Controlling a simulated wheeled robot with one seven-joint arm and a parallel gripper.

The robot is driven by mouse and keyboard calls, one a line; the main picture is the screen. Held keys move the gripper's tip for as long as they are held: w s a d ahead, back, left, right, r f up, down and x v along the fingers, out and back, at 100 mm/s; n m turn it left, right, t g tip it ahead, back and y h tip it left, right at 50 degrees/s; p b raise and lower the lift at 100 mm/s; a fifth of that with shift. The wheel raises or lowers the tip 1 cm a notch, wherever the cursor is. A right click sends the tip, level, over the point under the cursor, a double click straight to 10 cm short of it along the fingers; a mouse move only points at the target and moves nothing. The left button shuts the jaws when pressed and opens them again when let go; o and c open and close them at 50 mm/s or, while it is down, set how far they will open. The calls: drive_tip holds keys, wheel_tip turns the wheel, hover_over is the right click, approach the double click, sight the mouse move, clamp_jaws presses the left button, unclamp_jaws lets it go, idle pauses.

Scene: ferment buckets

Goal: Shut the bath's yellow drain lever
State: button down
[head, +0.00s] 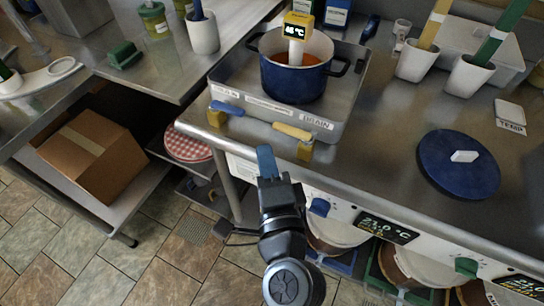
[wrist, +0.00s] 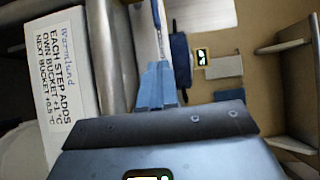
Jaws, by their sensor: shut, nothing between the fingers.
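The bath (head: 350,118) is a shallow metal tray on the counter with a blue pot in it. The yellow drain lever (head: 292,132) lies crosswise along its front wall, below the DRAIN label. Its handle points left from a brass valve body (head: 305,151) at its right end. A blue lever (head: 227,108) lies along the same wall farther left. My gripper (head: 266,160) has blue fingers, shut and empty, just in front of the counter edge, below and left of the yellow lever, apparently apart from it. The shut fingers also show in the wrist view (wrist: 157,85); I cannot make out the yellow lever there.
The blue pot (head: 293,78) holds a yellow-topped thermometer. A dark blue lid (head: 458,164) lies on the counter at right. Knobs and displays line the front panel, with buckets below. A cardboard box (head: 92,155) sits on a low shelf at left. A printed card (wrist: 65,75) stands left in the wrist view.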

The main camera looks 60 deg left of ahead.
drive_tip(key=s+d+b, duration=0.1)
drive_tip(key=s+d, duration=0.5)
drive_tip(key=s, duration=0.1)
drive_tip(key=shift+s+d+b, duration=0.25)
drive_tip(key=shift+s+b, duration=0.15)
idle(0.4)
drive_tip(key=w+d+f+m+t+h, duration=0.1)
drive_tip(key=w+d+f+t+h, duration=0.15)
drive_tip(key=d, duration=0.65)
drive_tip(key=w+d+f+t+h, duration=0.1)
drive_tip(key=d+t+h, duration=0.25)
drive_tip(key=d, duration=0.45)
drive_tip(key=w+d+f+m+t+h, duration=0.1)
drive_tip(key=d+f+t+h, duration=0.2)
drive_tip(key=d, duration=0.6)
drive_tip(key=s+d+r+n+h, duration=0.2)
drive_tip(key=s+d+r+h, duration=0.2)
drive_tip(key=d, duration=0.5)
drive_tip(key=s+d+r+n+t+h, duration=0.1)
drive_tip(key=s+d+r+n+h, duration=0.1)
drive_tip(key=d, duration=0.7)
drive_tip(key=s+r+h, duration=0.1)
drive_tip(key=s+h, duration=0.1)
drive_tip(key=s, duration=0.1)
drive_tip(key=shift+r+n, duration=0.4)
